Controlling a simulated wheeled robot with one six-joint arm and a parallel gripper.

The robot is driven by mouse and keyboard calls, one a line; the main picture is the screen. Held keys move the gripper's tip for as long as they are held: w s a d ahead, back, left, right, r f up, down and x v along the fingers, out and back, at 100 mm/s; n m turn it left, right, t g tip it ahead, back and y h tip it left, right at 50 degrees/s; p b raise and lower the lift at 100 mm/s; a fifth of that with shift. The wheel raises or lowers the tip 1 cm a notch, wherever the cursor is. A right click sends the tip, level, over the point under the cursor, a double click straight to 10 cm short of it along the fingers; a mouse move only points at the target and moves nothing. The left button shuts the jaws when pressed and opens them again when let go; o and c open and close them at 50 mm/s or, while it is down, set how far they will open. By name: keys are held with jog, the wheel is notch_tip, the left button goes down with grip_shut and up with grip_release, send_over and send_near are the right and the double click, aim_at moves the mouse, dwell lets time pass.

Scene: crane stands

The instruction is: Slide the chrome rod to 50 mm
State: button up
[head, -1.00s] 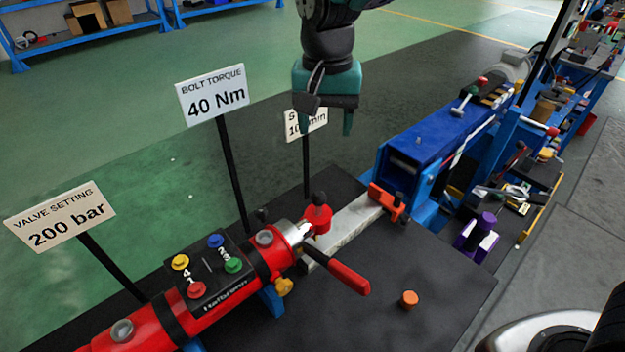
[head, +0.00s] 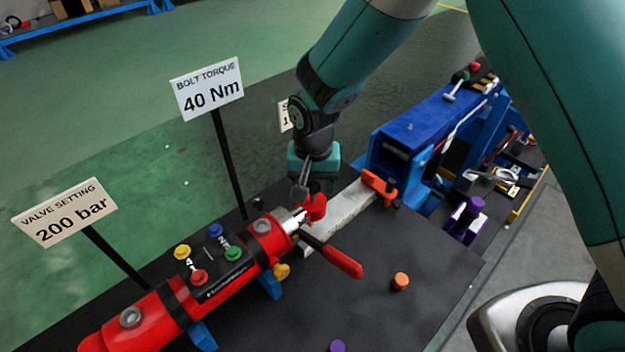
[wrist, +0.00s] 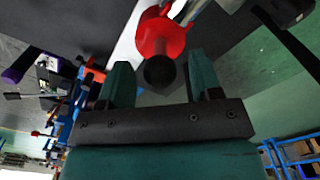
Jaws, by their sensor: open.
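The chrome rod (head: 301,214) shows as a short bright length at the end of the red cylinder (head: 165,308). Its red end piece (head: 316,208) sits beside a pale flat bar (head: 347,206). My gripper (wrist: 160,80) is open at the end piece. In the wrist view, a black knob (wrist: 159,72) on the red end piece (wrist: 160,36) shows between the two teal fingers, with visible room at each side. I cannot tell how deep the knob sits between them. In the head view my gripper (head: 311,186) hides the knob.
A red lever (head: 335,258) juts out beside the end piece. An orange clamp-like part (head: 379,187) stands on the bar. Sign posts (head: 228,165) rise behind the cylinder; the millimetre sign (head: 285,116) is mostly hidden by my arm. The dark tabletop in front holds an orange knob (head: 401,281).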

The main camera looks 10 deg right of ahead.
grip_shut()
jog(key=w+d, duration=0.1)
jog(key=d, duration=0.1)
jog(key=w+d, duration=0.2)
jog(key=shift+d, duration=0.15)
grip_release()
notch_tip(320, 180, up, 18)
jog(key=b, duration=0.3)
jog(key=shift+f, duration=0.25)
jog(key=shift+s, duration=0.1)
